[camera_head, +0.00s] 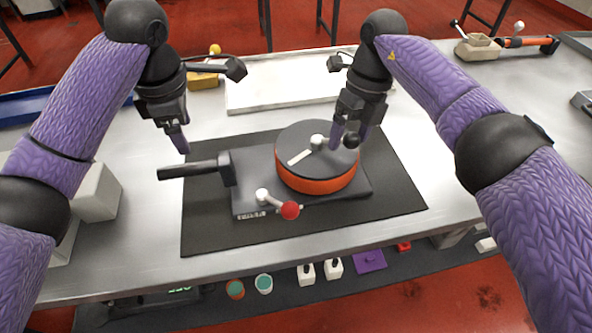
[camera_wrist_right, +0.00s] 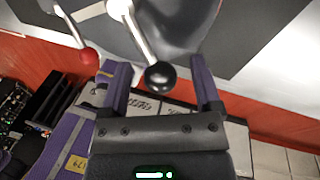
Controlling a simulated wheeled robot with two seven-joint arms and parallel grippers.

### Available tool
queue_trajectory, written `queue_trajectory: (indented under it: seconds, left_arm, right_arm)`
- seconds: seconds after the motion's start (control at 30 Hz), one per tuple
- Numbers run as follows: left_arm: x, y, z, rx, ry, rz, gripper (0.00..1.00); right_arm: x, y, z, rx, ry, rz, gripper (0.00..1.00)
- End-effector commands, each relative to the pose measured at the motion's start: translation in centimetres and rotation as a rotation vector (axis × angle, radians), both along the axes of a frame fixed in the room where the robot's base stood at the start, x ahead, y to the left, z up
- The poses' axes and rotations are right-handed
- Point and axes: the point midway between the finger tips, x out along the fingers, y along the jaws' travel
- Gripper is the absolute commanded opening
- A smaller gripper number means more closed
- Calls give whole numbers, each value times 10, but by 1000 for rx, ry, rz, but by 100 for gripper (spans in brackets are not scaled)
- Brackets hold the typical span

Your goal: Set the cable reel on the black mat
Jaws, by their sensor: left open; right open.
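What looks like the cable reel (camera_head: 316,178), a round drum with a dark top and orange side, sits on a dark base with a black handle to its left and a red-knobbed lever (camera_head: 289,210) in front. The base rests on the black mat (camera_head: 215,236). My right gripper (camera_head: 349,134) is over the drum's far right part, open. In the right wrist view its fingers (camera_wrist_right: 158,72) stand either side of a black crank knob (camera_wrist_right: 158,76), with no clear grip on it. My left gripper (camera_head: 180,142) is open and empty, above the mat's far left edge, behind the black handle.
A white board (camera_head: 285,82) lies behind the mat, with a yellow block (camera_head: 203,80) to its left. A pale grey box (camera_head: 97,193) stands left of the mat. Another orange-handled device (camera_head: 500,45) is at the back right. Small items lie on a lower shelf (camera_head: 408,262) in front.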

Motion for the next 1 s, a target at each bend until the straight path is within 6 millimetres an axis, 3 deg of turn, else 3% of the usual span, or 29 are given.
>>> queue_trajectory:
  seconds: [0.3,0.4,1.0]
  left_arm:
    - [-1,0,3,0,2,0,72]
    - [-1,0,3,0,2,0,72]
    - [-1,0,2,0,2,0,72]
  right_arm:
    - [10,-9,58,0,-2,-2,81]
    - [11,-11,69,-1,-1,-1,81]
    - [11,-12,72,-1,0,0,81]
